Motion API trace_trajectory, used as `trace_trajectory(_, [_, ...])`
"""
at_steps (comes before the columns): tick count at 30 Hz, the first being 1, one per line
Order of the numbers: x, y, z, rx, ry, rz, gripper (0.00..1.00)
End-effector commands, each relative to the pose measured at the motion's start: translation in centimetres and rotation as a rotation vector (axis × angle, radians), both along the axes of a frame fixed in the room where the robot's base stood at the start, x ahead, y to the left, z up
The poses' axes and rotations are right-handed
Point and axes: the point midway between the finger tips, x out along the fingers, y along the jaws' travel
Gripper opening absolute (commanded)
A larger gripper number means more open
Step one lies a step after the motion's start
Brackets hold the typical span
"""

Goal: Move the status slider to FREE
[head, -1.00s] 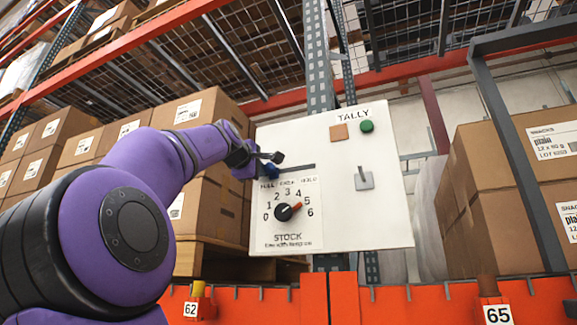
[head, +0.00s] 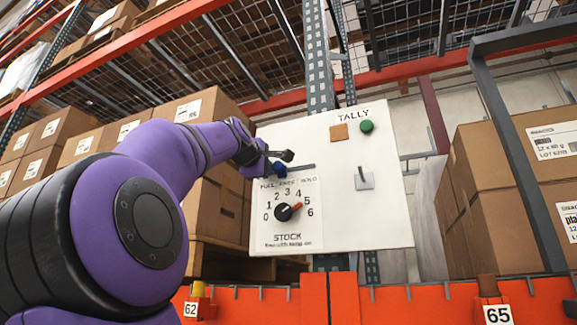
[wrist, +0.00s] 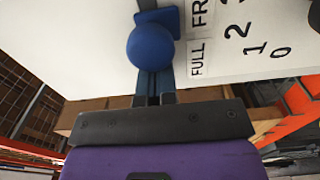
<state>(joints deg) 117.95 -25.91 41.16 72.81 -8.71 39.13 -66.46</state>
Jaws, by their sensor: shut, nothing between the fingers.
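The status slider's blue knob (head: 279,169) sits near the left end of a dark slot (head: 300,166) on the white TALLY panel (head: 375,220). It stands between the FULL and FREE labels, right of FULL. In the wrist view the round blue knob (wrist: 151,47) is straight ahead of my fingers, with FULL and part of FREE beside it. My gripper (wrist: 154,84) is shut and empty, its tips close against the knob's left side as the head view has it. I cannot tell whether they touch. The far parts of the fingers are partly hidden.
A toggle lever (head: 363,180), a green button (head: 367,126) and an orange square (head: 339,132) are to the right. Boxes (head: 500,190) flank the panel, and an orange rail (head: 430,302) runs below.

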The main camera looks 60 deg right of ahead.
Motion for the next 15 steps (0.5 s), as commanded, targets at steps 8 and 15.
trace_trajectory(8, [-0.67,-0.08,-0.02,0.001,0.000,0.000,0.00])
trace_trajectory(15, [-0.33,-0.07,-0.01,0.001,-0.001,0.000,0.00])
